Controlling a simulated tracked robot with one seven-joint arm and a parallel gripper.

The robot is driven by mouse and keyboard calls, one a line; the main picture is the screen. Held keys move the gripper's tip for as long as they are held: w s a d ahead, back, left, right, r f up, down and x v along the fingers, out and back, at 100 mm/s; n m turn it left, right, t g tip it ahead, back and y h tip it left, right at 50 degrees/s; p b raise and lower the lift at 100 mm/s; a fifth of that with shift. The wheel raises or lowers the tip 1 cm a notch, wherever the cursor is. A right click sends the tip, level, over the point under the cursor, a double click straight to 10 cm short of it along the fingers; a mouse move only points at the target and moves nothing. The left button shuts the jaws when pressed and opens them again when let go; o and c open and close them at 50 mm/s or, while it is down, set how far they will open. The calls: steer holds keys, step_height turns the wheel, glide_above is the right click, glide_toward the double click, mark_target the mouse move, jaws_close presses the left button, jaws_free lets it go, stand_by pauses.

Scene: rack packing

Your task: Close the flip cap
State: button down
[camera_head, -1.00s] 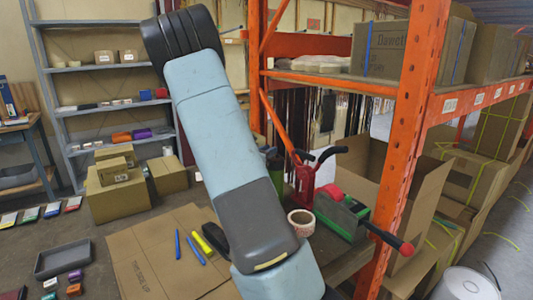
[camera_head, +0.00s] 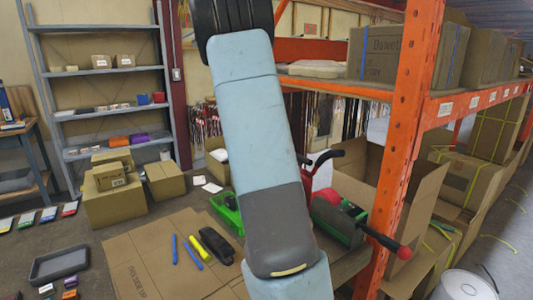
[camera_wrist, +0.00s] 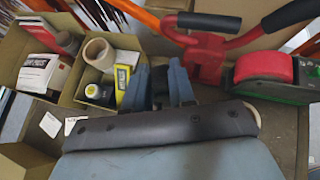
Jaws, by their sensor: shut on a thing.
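My gripper (camera_wrist: 160,82) shows in the wrist view as two blue-grey fingers close together, beyond my dark wrist link. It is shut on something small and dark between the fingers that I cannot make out. In the head view my gripper is hidden behind my arm. To its left in the wrist view, a cardboard bin (camera_wrist: 72,92) holds a small bottle with a dark cap (camera_wrist: 93,91), a pale roll (camera_wrist: 99,54) and a yellow-and-white box (camera_wrist: 123,84). I cannot tell any flip cap or whether it is open.
A red-handled tool (camera_wrist: 207,58) and a red-and-green tape dispenser (camera_wrist: 265,78) stand right of my gripper. In the head view, an orange rack post (camera_head: 402,150) rises at the right. Flat cardboard (camera_head: 140,265), markers (camera_head: 193,254) and a green tray (camera_head: 226,214) lie on the bench.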

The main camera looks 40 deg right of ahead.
steer(key=shift+w+d+f+g+y, duration=0.2)
steer(key=shift+d+y, duration=0.35)
steer(key=shift+y, duration=0.4)
steer(key=shift+w+d+r+g+y, duration=0.1)
steer(key=shift+d+g+y, duration=0.3)
steer(key=shift+y, duration=0.55)
steer(key=shift+w+d+f+g+y, duration=0.1)
steer(key=shift+d+f+g+y, duration=0.15)
steer(key=shift+y, duration=0.4)
steer(key=shift+d+f+g+y, duration=0.15)
steer(key=shift+d+y, duration=0.2)
steer(key=shift+y, duration=0.3)
steer(key=shift+f+y, duration=0.1)
steer(key=shift+y, duration=0.2)
steer(key=c, duration=1.1)
jaws_free()
steer(key=shift+w+d, duration=0.1)
steer(key=shift+r, duration=0.4)
steer(key=v, duration=1.3)
